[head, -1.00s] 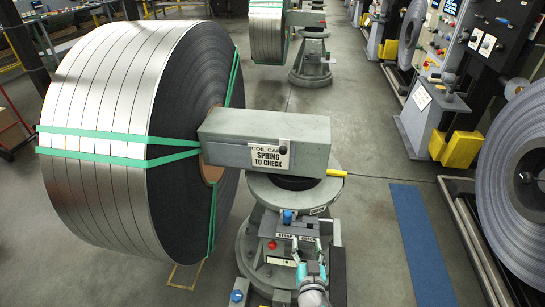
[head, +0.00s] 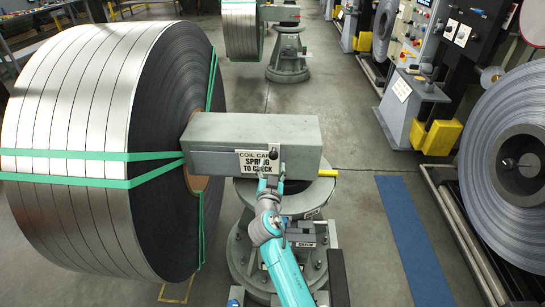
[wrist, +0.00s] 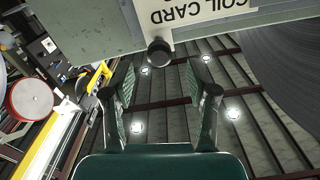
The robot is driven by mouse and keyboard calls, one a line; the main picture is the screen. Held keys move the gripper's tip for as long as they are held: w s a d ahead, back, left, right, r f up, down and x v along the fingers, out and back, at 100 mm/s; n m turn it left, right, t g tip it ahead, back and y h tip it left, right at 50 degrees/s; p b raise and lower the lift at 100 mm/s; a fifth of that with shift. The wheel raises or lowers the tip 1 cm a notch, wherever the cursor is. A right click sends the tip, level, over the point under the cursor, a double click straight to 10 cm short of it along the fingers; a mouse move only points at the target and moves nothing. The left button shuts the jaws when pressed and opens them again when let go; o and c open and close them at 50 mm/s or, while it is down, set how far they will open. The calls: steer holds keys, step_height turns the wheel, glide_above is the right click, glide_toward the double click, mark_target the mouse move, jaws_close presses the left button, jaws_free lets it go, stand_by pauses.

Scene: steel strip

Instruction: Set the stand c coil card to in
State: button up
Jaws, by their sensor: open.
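A white coil card (head: 258,162) reading "COIL CARD SPRING TO CHECK" sits on the near face of the grey stand arm (head: 225,128). In the wrist view the card (wrist: 190,12) appears upside down at the top, partly cut off by the frame. A round black knob (wrist: 159,52) shows at the card's edge. My gripper (head: 268,184) is just below the card in the head view. In the wrist view my gripper (wrist: 162,88) is open and empty, its fingers on either side of the knob's line, with the knob apparently beyond the tips.
A large strapped steel coil (head: 75,110) hangs on the stand arm's left. A yellow bar (head: 326,173) juts out at right. The round pedestal (head: 305,200) stands below. Another coil (head: 525,165) is at far right. Floor with a blue mat (head: 415,240) lies between.

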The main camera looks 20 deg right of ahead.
mark_target(273, 158)
steer(key=x, duration=0.5)
steer(key=shift+w+d, duration=0.15)
steer(key=shift+w, duration=0.15)
jaws_close()
